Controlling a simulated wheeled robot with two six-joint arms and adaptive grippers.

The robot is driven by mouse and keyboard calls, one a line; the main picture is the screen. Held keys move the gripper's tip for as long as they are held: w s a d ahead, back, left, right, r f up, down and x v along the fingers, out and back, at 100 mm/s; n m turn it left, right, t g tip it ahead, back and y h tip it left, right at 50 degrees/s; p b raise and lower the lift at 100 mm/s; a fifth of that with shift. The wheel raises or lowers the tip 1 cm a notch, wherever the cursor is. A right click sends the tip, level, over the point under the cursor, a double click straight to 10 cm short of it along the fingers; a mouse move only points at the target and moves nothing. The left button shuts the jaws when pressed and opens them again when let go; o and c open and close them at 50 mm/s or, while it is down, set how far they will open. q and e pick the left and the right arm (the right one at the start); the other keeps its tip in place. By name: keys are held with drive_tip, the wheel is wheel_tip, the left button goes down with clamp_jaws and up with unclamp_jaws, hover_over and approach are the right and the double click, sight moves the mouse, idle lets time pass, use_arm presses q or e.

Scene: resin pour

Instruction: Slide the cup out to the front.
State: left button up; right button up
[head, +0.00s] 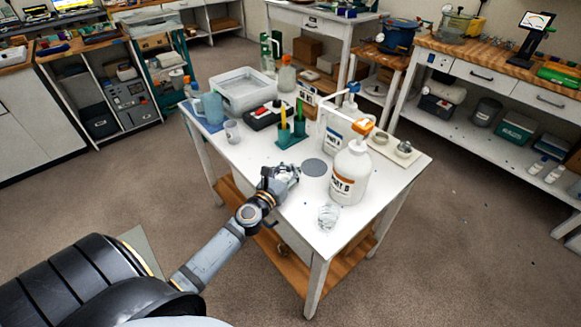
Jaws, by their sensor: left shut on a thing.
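My left gripper (287,174) reaches over the near left edge of the white table (265,152). It is shut on a small pale thing at its fingertips, which looks like a clear cup, though the fingers hide most of it. Another clear cup (328,216) stands upright and apart from the gripper, near the table's front corner. A grey round disc (314,167) lies on the table just right of the gripper. My right gripper is not in view.
A large white bottle (350,176) marked "PART B" stands right of the disc, with another white pump bottle (336,138) behind it. A green holder (291,137), a black device (264,117), a blue jug (212,108) and a white tub (243,92) fill the back.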

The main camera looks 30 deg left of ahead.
use_arm(q)
drive_tip(key=o, duration=1.6)
drive_tip(key=shift+c, duration=0.2)
drive_tip(key=s, duration=1.2)
